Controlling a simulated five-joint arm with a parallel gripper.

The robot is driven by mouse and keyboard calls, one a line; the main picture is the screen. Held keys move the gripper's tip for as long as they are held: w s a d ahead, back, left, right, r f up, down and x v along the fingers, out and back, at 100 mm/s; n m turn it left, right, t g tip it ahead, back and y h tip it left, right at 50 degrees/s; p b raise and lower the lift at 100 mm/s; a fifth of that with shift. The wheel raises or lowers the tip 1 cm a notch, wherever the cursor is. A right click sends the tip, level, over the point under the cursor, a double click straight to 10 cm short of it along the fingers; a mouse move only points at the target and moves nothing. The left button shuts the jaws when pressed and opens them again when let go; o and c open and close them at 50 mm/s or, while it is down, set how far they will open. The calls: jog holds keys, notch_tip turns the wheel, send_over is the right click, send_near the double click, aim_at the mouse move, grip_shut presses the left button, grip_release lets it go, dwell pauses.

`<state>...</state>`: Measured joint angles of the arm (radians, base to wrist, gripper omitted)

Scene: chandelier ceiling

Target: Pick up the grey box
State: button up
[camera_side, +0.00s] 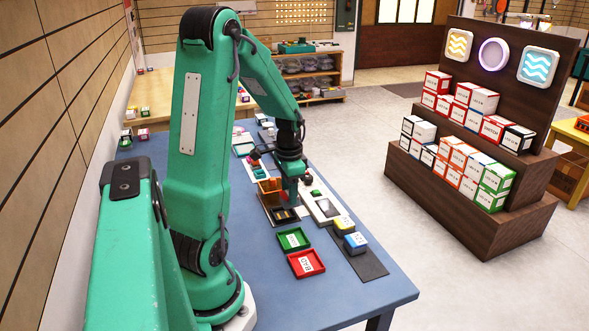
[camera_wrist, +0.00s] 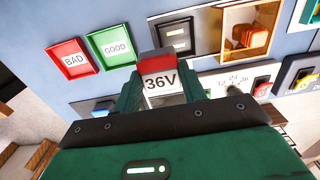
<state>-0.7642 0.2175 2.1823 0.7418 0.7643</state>
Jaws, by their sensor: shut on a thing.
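My gripper (camera_wrist: 161,92) is shut on a small box (camera_wrist: 160,82) in the wrist view. In the side view my gripper (camera_side: 291,190) points down over the middle of the blue table, and the held box cannot be made out there. A dark box with a yellow face (camera_side: 343,225) and a blue-and-white box (camera_side: 356,243) sit on a dark mat to its right.
A green GOOD tray (camera_side: 283,244) and a red BAD tray (camera_side: 293,266) lie near my gripper. An orange holder (camera_side: 270,186) stands just left of it, with panels around. The table's front right (camera_side: 385,290) is clear. A shelf of boxes (camera_side: 545,205) stands apart.

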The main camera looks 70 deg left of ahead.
jog(key=w+d+r, duration=0.2)
jog(key=d+r, duration=0.3)
jog(key=d, duration=0.3)
jog(key=shift+w, duration=0.25)
dwell(0.4)
jog(key=s+d+f+m, duration=0.1)
jog(key=d+m, duration=0.3)
jog(key=m, duration=0.5)
jog(key=s+d+f+m, duration=0.2)
jog(key=d+m, duration=0.3)
jog(key=m, duration=0.4)
jog(key=shift+s+f, duration=0.2)
jog(key=shift+s, duration=0.55)
jog(key=shift+f, duration=0.25)
jog(key=shift+f, duration=2.2)
jog(key=shift+f, duration=1.1)
dwell(0.4)
